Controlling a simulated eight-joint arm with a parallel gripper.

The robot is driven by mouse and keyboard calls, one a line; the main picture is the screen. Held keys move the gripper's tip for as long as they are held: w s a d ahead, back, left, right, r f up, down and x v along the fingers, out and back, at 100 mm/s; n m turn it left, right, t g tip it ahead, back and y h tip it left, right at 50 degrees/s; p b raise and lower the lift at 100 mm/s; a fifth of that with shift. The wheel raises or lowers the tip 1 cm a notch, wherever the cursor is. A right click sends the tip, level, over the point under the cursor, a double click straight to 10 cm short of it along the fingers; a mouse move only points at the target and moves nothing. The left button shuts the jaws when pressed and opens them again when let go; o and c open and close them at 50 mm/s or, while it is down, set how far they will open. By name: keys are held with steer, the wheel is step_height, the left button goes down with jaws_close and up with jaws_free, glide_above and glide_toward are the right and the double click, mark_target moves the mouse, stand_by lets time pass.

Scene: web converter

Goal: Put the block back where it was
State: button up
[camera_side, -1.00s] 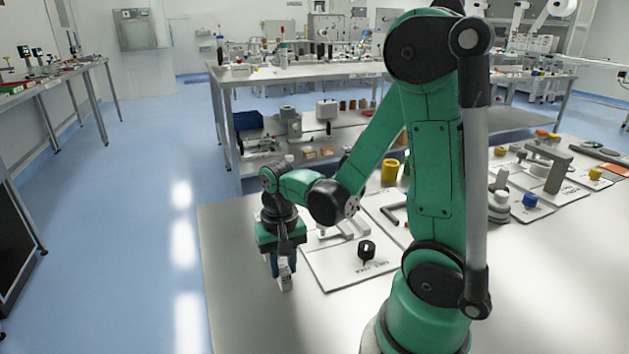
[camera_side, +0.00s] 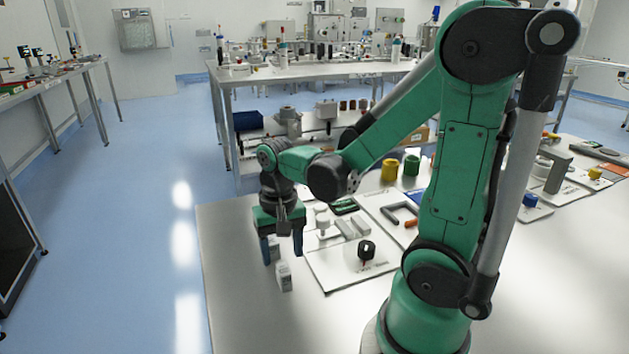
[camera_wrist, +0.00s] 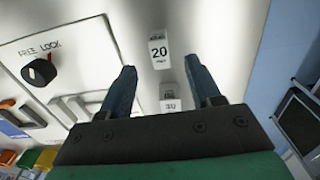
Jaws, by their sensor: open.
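A white block marked 20 (camera_wrist: 159,52) stands on the bare metal table, just beyond my fingertips in the wrist view. It appears to be the front block (camera_side: 284,277) in the side view. A second pale block (camera_wrist: 170,103), its number hard to read, shows between my fingers in the wrist view. In the side view it is partly hidden behind the fingers (camera_side: 274,247). My gripper (camera_side: 282,260) points down with its two blue fingers spread and nothing held between them. It also shows open in the wrist view (camera_wrist: 160,64).
A white panel (camera_side: 338,278) with a black knob (camera_side: 367,250) lies to the right of the blocks. Yellow (camera_side: 390,170) and green (camera_side: 412,166) cylinders stand farther back. The table's left edge is close to the blocks; the front area is clear.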

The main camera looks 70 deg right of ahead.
mark_target(283, 269)
step_height(283, 269, up, 8)
steer(key=w+a+n+t, duration=0.2)
steer(key=a+n+t, duration=0.5)
steer(key=n, duration=0.2)
steer(key=shift+w+f, duration=0.2)
steer(key=shift+w, duration=0.2)
stand_by(0.8)
